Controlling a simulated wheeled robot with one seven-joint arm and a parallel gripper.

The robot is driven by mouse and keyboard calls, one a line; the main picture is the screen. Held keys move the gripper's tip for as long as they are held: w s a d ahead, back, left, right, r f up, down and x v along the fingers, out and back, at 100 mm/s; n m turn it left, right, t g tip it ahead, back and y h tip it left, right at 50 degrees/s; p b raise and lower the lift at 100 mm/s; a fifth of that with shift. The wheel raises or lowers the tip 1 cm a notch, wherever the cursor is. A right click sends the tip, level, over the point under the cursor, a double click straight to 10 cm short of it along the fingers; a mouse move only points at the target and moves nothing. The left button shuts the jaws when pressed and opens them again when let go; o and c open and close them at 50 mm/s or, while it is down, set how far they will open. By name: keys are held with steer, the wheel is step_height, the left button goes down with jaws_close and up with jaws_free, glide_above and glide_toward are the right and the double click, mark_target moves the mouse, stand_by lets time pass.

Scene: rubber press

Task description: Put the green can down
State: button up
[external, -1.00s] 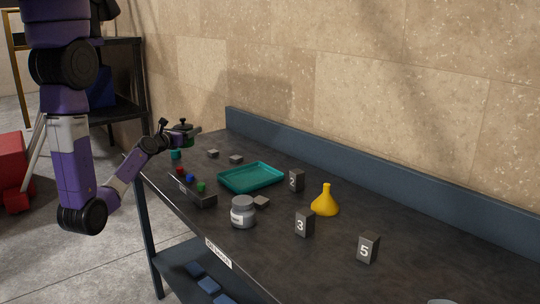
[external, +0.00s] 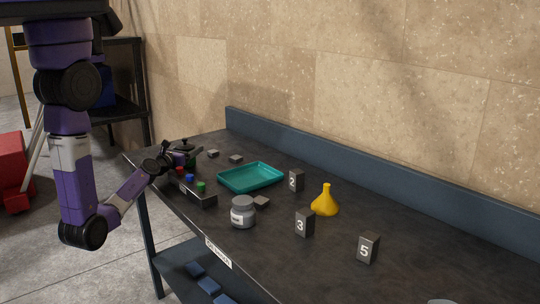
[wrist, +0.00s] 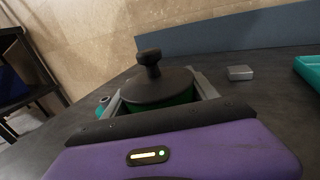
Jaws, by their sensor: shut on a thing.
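The green can (wrist: 160,107) has a dark lid with a black knob and stands upright between my gripper's fingers in the wrist view. My gripper (wrist: 158,92) is shut on it. In the external view the can (external: 190,160) is at the far left end of the dark bench, partly hidden by my gripper (external: 182,155). The can is low over the bench top; whether its base touches is hidden.
A teal tray (external: 250,178), a block with coloured knobs (external: 195,190), a grey jar (external: 243,212), a yellow funnel (external: 325,202) and numbered blocks (external: 304,224) stand on the bench. Small grey blocks (external: 236,159) lie behind. A teal item (wrist: 103,100) is left of the can.

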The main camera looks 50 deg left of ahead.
steer(key=shift+f, duration=0.15)
steer(key=o, duration=1.6)
steer(key=shift+o, duration=0.2)
steer(key=shift+r, duration=0.25)
steer(key=shift+s+d+f, duration=0.15)
steer(key=shift+s, duration=0.15)
steer(key=b+v, duration=0.2)
steer(key=v, duration=0.8)
steer(key=shift+s, duration=0.1)
steer(key=shift+s+d, duration=0.35)
steer(key=shift+s, duration=0.15)
